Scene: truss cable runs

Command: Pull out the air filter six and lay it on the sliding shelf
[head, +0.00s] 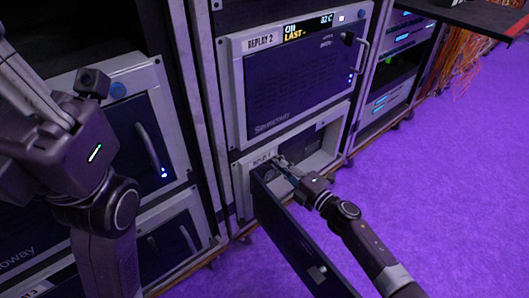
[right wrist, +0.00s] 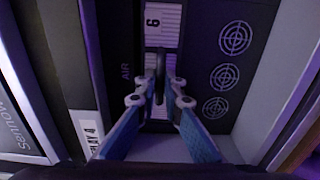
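The air filter six (right wrist: 163,22) is a pale ribbed insert with a "6" label and a dark upright handle, set in the open front of the lower right unit. In the right wrist view the fingers of my right gripper (right wrist: 161,88) stand on both sides of the handle; whether they press on it is unclear. In the head view my right gripper (head: 281,164) reaches into that unit. My left gripper (head: 32,85) is raised at the far left, its fingertips not clear. A dark flat shelf (head: 478,14), likely the sliding shelf, juts out at the top right.
The unit's dark door (head: 295,238) hangs open in front, left of my right arm. The Replay 2 unit (head: 300,90) is closed above. Another closed unit (head: 145,130) stands left. Orange cables (head: 465,65) hang at the right. The purple floor (head: 440,150) is clear.

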